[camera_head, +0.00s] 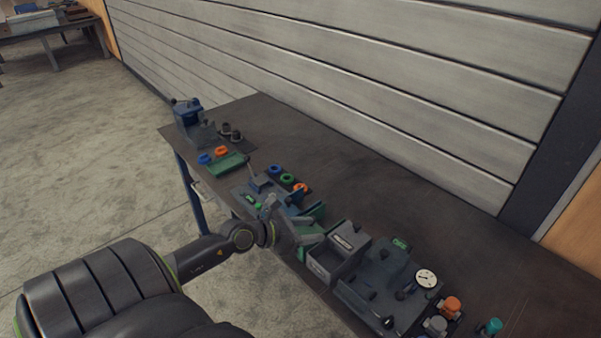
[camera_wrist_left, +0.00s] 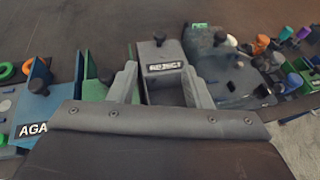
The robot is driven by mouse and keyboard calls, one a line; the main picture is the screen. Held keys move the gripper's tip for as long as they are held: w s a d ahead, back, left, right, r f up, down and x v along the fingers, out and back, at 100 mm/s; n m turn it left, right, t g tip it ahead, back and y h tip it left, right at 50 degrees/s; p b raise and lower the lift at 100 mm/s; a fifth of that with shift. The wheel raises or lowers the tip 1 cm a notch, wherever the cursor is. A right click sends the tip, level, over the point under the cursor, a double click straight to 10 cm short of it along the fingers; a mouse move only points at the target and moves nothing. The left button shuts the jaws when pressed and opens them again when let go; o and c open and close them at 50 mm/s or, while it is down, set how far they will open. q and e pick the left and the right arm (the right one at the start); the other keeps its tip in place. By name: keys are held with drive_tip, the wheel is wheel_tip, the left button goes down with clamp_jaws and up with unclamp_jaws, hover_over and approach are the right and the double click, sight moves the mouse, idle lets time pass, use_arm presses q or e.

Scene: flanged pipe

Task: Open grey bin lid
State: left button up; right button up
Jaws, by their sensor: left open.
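The grey bin (camera_head: 324,264) stands near the table's front edge, right of my left gripper in the head view. A pale label, apparently reading REJECT, is on it. In the left wrist view the grey bin (camera_wrist_left: 166,82) shows ahead, between the fingers, with a dark knob (camera_wrist_left: 159,38) at its top. A hollow shows in front of the label; how the lid sits is not clear. My left gripper (camera_head: 290,223) is open and empty, its fingers (camera_wrist_left: 160,88) spread apart on the near side of the bin. My right gripper is not in view.
A blue bin (camera_wrist_left: 62,100) and a green bin (camera_wrist_left: 96,88) with knobs stand left of the grey bin. A grey fixture with a dial (camera_head: 426,278) stands close on its right. Coloured rings (camera_head: 287,179) lie farther left. The table's back strip (camera_head: 400,190) is clear.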

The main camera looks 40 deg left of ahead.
use_arm(q)
drive_tip(key=shift+v, duration=1.25)
drive_tip(key=shift+r, duration=0.1)
